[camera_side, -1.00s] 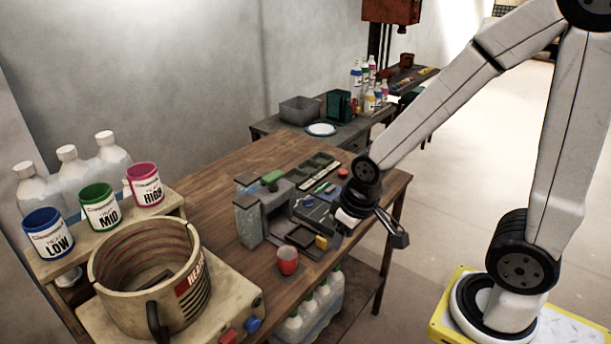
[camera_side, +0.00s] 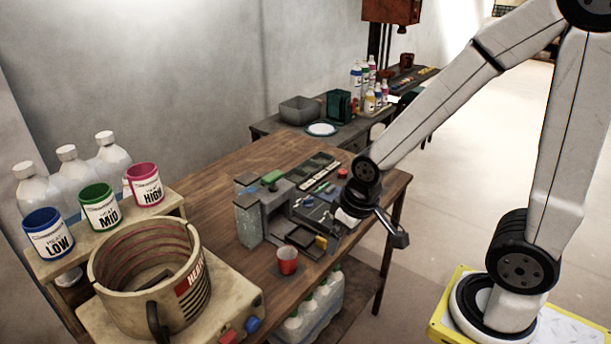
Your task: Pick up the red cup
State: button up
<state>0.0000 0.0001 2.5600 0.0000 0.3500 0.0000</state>
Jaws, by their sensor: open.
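The red cup (camera_side: 287,262) stands upright on a small dark patch near the front edge of the wooden table, in front of the grey machine. It has a pale rim and is open at the top. My gripper (camera_side: 399,238) is to the right of the cup and higher in the picture, by the table's right edge. It is open, apart from the cup, and its fingers are small and dark here. Nothing shows between them.
The grey machine with trays and tools (camera_side: 300,205) stands close behind the cup. The large heater vat (camera_side: 150,275) is to the left, with a blue LOW cup (camera_side: 48,233), green MID cup (camera_side: 100,207) and pink HIGH cup (camera_side: 145,185) on a shelf. White bottles (camera_side: 318,305) sit below the table.

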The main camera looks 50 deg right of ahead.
jog(key=t, duration=0.5)
send_near(287, 261)
jog(key=d+f, duration=0.1)
jog(key=d, duration=0.1)
jog(key=shift+w+f+t, duration=0.3)
jog(key=shift+f+t, duration=0.25)
jog(key=shift+f, duration=0.05)
jog(key=shift+w+f+t, duration=0.35)
jog(key=shift+f+t, duration=0.2)
jog(key=shift+f, duration=0.1)
jog(key=shift+f+t, duration=0.5)
jog(key=shift+t, duration=0.4)
jog(key=shift+s+f+t, duration=0.15)
jog(key=shift+s+t, duration=0.05)
jog(key=shift+t, duration=0.3)
jog(key=shift+x, duration=1.3)
